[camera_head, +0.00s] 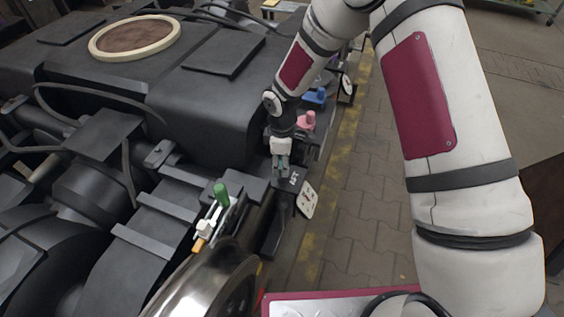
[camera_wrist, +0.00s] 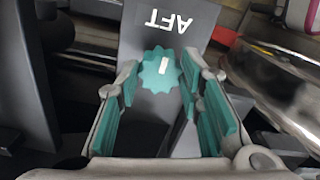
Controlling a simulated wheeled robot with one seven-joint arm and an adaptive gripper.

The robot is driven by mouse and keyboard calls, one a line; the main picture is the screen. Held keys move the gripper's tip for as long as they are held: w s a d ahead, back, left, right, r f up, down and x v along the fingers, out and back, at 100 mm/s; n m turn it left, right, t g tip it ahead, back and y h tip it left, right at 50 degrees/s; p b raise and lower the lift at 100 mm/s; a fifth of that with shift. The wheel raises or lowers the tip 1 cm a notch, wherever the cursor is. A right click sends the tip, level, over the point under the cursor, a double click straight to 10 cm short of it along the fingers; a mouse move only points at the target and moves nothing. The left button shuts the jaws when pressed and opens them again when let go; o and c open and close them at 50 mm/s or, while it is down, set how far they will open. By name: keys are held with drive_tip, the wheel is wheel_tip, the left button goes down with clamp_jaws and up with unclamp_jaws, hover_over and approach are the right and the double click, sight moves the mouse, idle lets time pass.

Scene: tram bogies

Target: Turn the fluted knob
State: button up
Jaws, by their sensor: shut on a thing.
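The teal fluted knob (camera_wrist: 160,71) with a white mark on its face sits on a dark grey panel (camera_wrist: 190,40) lettered AFT, upside down in the wrist view. My gripper (camera_wrist: 160,86) has its teal-padded fingers at either side of the knob, shut on it. In the head view my gripper (camera_head: 282,163) points down at the panel's edge near the AFT lettering (camera_head: 294,178), and it mostly hides the knob.
A pink knob (camera_head: 307,120) and a blue one (camera_head: 315,97) stand farther back along the bogie's side. Paved floor (camera_head: 365,200) lies open to the right.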

drive_tip(key=o, duration=1.2)
drive_tip(key=shift+c, duration=0.2)
wheel_tip(320, 180, up, 12)
